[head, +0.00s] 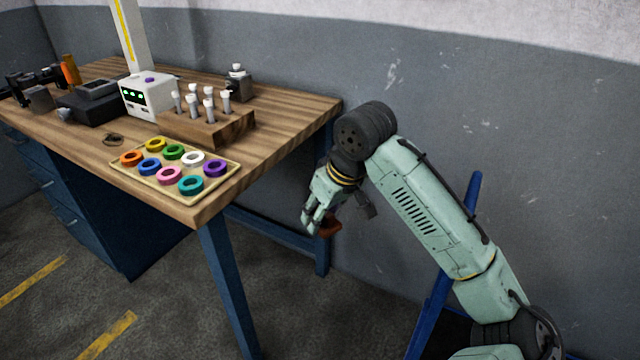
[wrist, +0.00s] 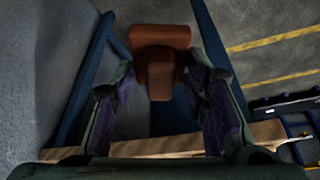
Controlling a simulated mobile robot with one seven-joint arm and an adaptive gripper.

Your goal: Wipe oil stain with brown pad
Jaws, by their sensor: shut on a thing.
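My gripper (head: 318,215) hangs in the air to the right of the workbench, below the level of its top. It is shut on the brown pad (head: 329,226). In the wrist view the pad (wrist: 160,50) shows a wide reddish-brown block with a narrower grip part between the fingers (wrist: 160,88). A small dark oil stain (head: 113,139) lies on the wooden workbench top (head: 270,125), to the left behind the ring tray. The pad is well apart from the stain.
A tray (head: 203,196) of several coloured rings sits at the bench's front corner. Behind it stand a wooden block (head: 235,130) with several pegs, a white device with green lights (head: 148,95) and a dark grey scale-like device (head: 93,100). A blue bench leg (head: 228,285) stands left of my gripper.

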